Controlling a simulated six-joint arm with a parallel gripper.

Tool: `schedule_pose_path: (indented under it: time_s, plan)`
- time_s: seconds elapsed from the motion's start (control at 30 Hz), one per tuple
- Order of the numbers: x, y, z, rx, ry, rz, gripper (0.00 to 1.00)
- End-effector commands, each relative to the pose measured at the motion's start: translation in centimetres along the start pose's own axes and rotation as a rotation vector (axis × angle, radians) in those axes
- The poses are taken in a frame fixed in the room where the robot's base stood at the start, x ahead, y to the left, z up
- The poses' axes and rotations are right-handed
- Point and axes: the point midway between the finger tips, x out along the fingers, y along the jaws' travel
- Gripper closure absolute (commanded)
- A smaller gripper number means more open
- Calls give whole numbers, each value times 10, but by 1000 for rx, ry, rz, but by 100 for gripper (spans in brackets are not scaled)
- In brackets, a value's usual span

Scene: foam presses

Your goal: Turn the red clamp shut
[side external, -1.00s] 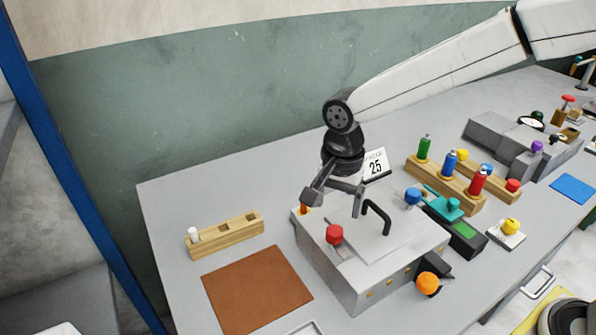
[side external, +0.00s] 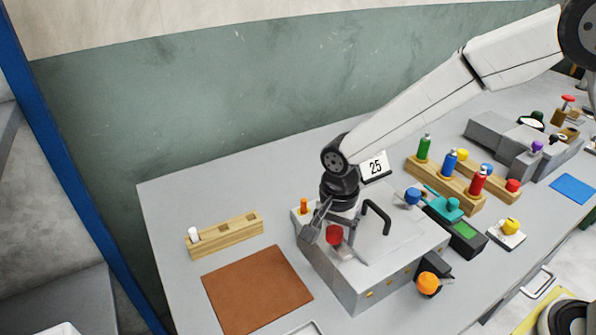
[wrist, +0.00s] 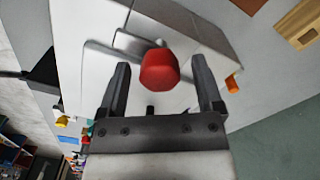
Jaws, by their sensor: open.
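The red clamp (side external: 334,235) has a red knob and stands on top of the grey press box (side external: 352,296), near its left edge. In the wrist view the red knob (wrist: 159,70) lies between the two open fingers and a little beyond their tips, with space on both sides. My gripper (side external: 327,238) is open and empty, lowered close to the knob; one finger is to its left, the other is partly behind it. In the wrist view my gripper (wrist: 159,75) frames the knob. I cannot tell whether a finger touches it.
A black handle (side external: 377,216) rises from the lid just right of my gripper. An orange peg (side external: 304,206), blue knob (side external: 412,197) and orange knob (side external: 428,284) sit around the box. A wooden block (side external: 225,238) and brown mat (side external: 257,290) lie left.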

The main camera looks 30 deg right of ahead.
Motion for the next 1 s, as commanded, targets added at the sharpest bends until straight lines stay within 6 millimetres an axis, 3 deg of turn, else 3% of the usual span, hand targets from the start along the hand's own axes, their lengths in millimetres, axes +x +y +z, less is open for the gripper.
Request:
schedule_pose_path:
  time_s: [0.1, 0.13, 0.3, 0.37, 0.4, 0.77, 1.0]
  plan:
    - [0, 0, 0, 0, 0, 0, 16]
    - [0, 0, 0, 0, 0, 0, 22]
    - [0, 0, 0, 0, 0, 0, 76]
    - [0, 0, 0, 0, 0, 0, 95]
    - [0, 0, 0, 0, 0, 0, 100]
    - [0, 0, 0, -37, 0, 0, 100]
    - [0, 0, 0, -149, 1, 0, 100]
